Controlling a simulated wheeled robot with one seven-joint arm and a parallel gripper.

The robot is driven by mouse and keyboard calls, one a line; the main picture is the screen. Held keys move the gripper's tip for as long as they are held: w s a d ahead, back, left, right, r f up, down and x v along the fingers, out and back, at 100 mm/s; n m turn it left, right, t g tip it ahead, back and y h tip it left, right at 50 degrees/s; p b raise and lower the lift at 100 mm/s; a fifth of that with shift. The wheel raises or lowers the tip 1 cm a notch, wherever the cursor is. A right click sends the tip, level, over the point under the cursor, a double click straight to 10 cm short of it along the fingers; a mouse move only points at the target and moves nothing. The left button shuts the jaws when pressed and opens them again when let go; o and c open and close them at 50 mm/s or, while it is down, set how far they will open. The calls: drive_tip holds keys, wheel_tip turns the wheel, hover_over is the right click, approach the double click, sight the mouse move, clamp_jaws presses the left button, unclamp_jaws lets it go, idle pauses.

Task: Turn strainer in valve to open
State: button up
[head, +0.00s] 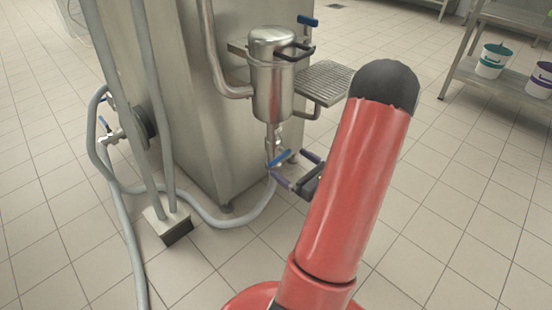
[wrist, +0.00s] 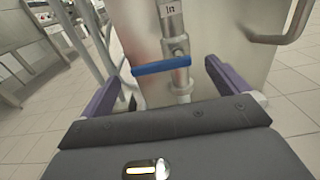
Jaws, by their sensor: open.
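The strainer in valve has a blue lever handle (wrist: 162,66) on a steel pipe, with a label reading "In" above it in the wrist view. The handle lies across the pipe, nearly level in that view. In the head view the blue handle (head: 280,158) sits below the steel strainer canister (head: 273,90). My gripper (wrist: 162,80) is open, its purple fingers on either side of the handle and apart from it. In the head view my gripper (head: 290,170) is close to the valve. Part of it is hidden behind my red arm.
A large steel cabinet (head: 185,110) stands behind the valve. A grey hose (head: 215,222) runs along the floor. Another blue-handled valve (head: 110,135) is at the left, and a blue handle (head: 308,20) is above. A grated shelf (head: 325,80) juts out. Tiled floor lies open in front.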

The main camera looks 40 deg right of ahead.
sight(280, 156)
drive_tip(key=shift+w+a, duration=0.15)
drive_tip(key=shift+w, duration=1.2)
drive_tip(key=shift+w+a, duration=0.1)
drive_tip(key=shift+w, duration=1.25)
drive_tip(key=c, duration=1.3)
